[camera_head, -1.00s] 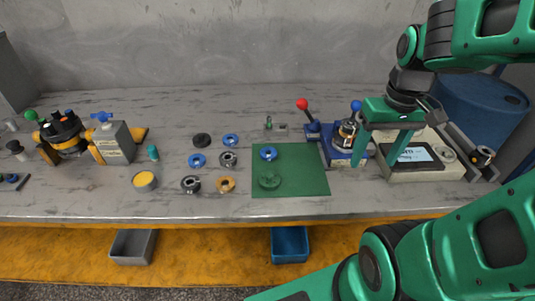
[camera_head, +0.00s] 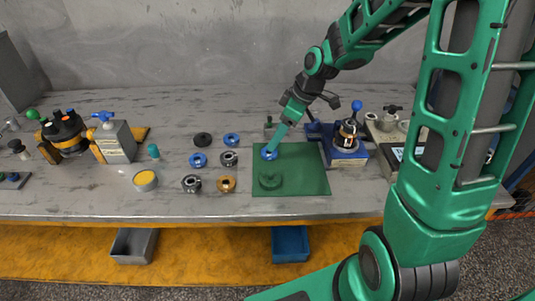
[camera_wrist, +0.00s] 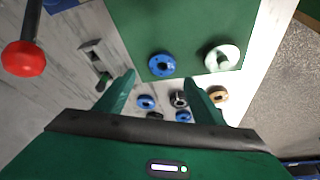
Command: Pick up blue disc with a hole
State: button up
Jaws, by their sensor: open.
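A blue disc with a hole (camera_head: 267,156) lies near the left edge of the green mat, partly hidden by my gripper in the head view. It shows whole in the wrist view (camera_wrist: 161,65), just beyond the fingertips. My gripper (camera_head: 272,148) is over that part of the mat. In the wrist view it (camera_wrist: 158,80) is open and empty, fingers apart. Two more blue discs lie on the bare table left of the mat, an upper one (camera_head: 231,140) and a lower one (camera_head: 198,160). They also show between the fingers in the wrist view.
A green disc (camera_head: 270,181) lies on the green mat (camera_head: 305,180). Black, grey and orange rings (camera_head: 226,184) lie to the left. A lever with a red knob (camera_wrist: 23,58) is close in the wrist view. A blue-based fixture (camera_head: 348,150) stands right of the mat.

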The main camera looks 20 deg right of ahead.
aim_at(268, 154)
jog(key=shift+s+x, duration=0.15)
jog(key=shift+x, duration=1.4)
jog(key=shift+s+x, duration=0.15)
jog(key=shift+x, duration=1.4)
jog(key=shift+d+f, duration=0.1)
jog(key=shift+d, duration=0.05)
jog(key=c, duration=1.3)
jog(key=shift+r, duration=0.55)
notch_tip(268, 154, up, 3)
jog(key=shift+w+f, duration=0.1)
jog(key=s+a+r, duration=0.2)
jog(key=a, duration=0.1)
jog(key=s+a+r, duration=0.2)
jog(key=a, duration=0.1)
jog(key=s+a+r, duration=0.2)
jog(key=a+r, duration=0.1)
jog(key=a, duration=0.1)
jog(key=shift+s, duration=0.1)
jog(key=shift+r, duration=0.25)
jog(key=shift+r, duration=0.6)
